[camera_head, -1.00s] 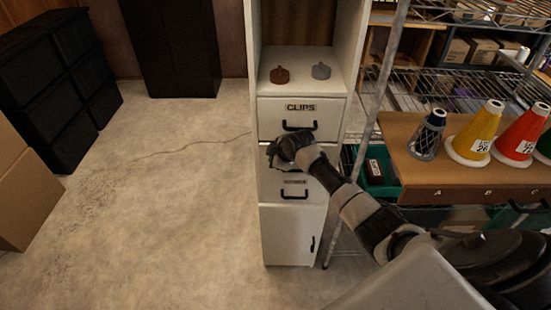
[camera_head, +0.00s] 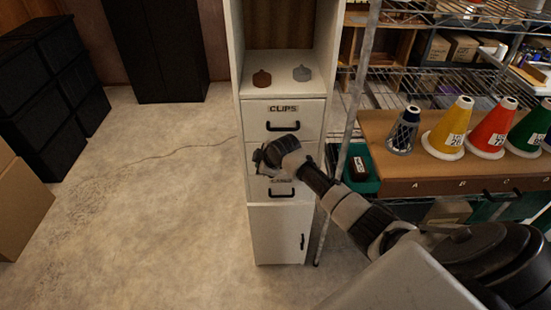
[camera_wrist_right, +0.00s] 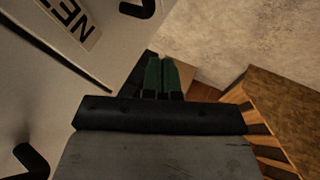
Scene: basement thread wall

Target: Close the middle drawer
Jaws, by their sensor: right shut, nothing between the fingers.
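The white cabinet (camera_head: 277,232) stands in the middle of the head view, with a top drawer (camera_head: 308,119) labelled CLIPS. The middle drawer (camera_head: 313,150) is below it, mostly hidden behind my right gripper (camera_head: 259,162). In the right wrist view, a drawer front with a label starting "NE" (camera_wrist_right: 75,22) lies at the upper left. How far the middle drawer stands out is hard to tell. My right gripper is shut and empty in front of the cabinet; its fingertips (camera_wrist_right: 160,77) are together in the wrist view. My left gripper is not in view.
A lower drawer handle (camera_head: 281,193) and a door handle (camera_head: 302,242) stick out below. A wire shelf with a wooden board (camera_head: 440,185) holding coloured cones stands close on the right. Open floor (camera_head: 150,215) lies left of the cabinet. Black bins (camera_head: 60,110) stand farther left.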

